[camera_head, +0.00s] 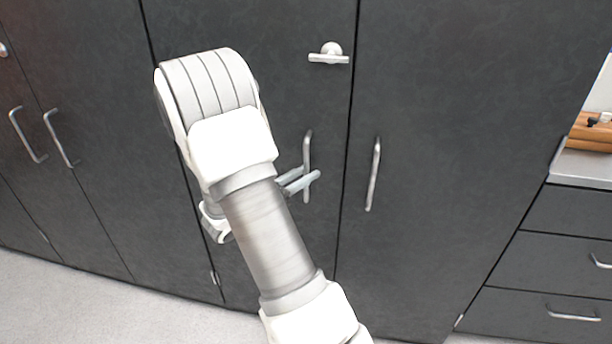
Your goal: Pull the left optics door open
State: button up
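The left optics door (290,70) appears to be the dark grey panel in the middle, left of the seam beside a second dark door (460,120). It looks closed, flush with its neighbours. Its upright metal bar handle (307,148) is near its right edge. My gripper (303,180) is at the lower half of this handle, its grey fingers pointing right and crossing the bar in the picture. Whether they touch or clasp the bar cannot be told. My arm hides the gripper's body and much of the door's left part.
A metal latch knob (329,54) sits above the handle, near the seam. The right door has its own bar handle (374,175). More cabinet doors with handles (28,135) stand at left. Drawers (565,260) under a counter are at right. Pale floor (90,305) is clear at lower left.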

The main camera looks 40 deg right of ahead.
jog(key=shift+d, duration=0.25)
grip_shut()
dwell(1.4)
